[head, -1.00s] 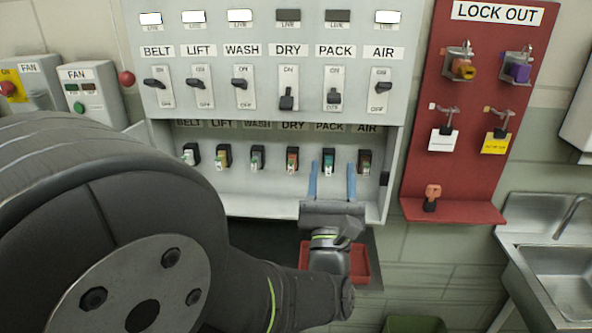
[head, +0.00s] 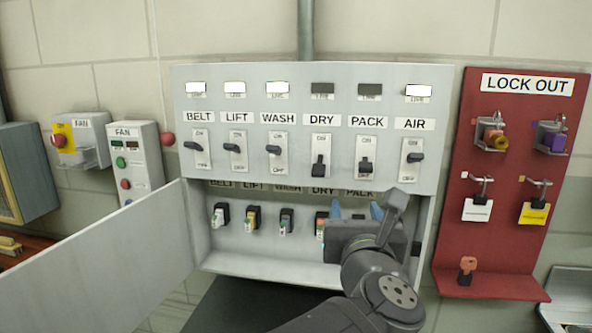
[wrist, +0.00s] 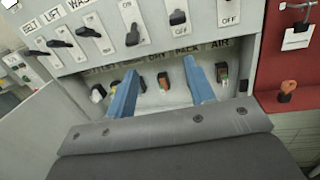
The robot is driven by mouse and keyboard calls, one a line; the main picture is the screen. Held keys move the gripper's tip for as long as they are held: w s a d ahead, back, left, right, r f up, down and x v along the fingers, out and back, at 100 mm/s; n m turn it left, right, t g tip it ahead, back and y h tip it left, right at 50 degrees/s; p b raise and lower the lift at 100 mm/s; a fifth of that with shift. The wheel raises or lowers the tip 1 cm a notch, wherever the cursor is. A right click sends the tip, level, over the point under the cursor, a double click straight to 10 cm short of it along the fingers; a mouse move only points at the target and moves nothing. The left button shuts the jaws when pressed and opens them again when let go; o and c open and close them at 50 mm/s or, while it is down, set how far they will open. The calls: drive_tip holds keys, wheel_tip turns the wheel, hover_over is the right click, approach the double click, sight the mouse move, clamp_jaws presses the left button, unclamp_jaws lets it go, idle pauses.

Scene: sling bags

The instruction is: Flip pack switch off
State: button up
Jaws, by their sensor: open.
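The PACK switch (head: 366,160) is on the upper panel, fifth from the left, with its black lever pointing down at the OFF end. The PACK lamp (head: 370,90) above it is dark. The PACK switch also shows in the wrist view (wrist: 177,17), above the fingers. My gripper (head: 357,212) has two blue fingers apart with nothing between them. It is below the PACK switch, in front of the lower bay, and hides part of the lower row there. In the wrist view my gripper (wrist: 160,68) points at the bay, and its fingers look clear of the switch.
The DRY switch (head: 321,158) is also down with a dark lamp; the AIR switch (head: 412,158) is right of PACK. The panel door (head: 110,260) stands open at left. The red lockout board (head: 505,265) is close on the right.

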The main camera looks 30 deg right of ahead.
sight(365, 171)
drive_tip(key=shift+m+g+h, duration=0.6)
drive_tip(key=shift+g+h, duration=0.1)
drive_tip(key=shift+g, duration=0.2)
drive_tip(key=x, duration=0.5)
drive_tip(key=s+d+r+x, duration=0.1)
drive_tip(key=x, duration=0.4)
drive_tip(key=r+x, duration=0.1)
drive_tip(key=x, duration=0.4)
drive_tip(key=shift+d, duration=0.35)
drive_tip(key=c, duration=1)
drive_tip(key=shift+o, duration=0.2)
drive_tip(key=shift+w+f, duration=0.1)
drive_tip(key=shift+w+f+t+h, duration=0.15)
drive_tip(key=shift+f+t+h, duration=0.2)
drive_tip(key=shift+t, duration=0.25)
drive_tip(key=shift+w+d+f+t+h, duration=0.1)
drive_tip(key=shift+f+t+h, duration=0.1)
drive_tip(key=shift+t+h, duration=0.3)
drive_tip(key=shift+d+f+t+h, duration=0.15)
drive_tip(key=shift+t+h, duration=0.15)
drive_tip(key=shift+h, duration=0.25)
drive_tip(key=shift+c, duration=0.2)
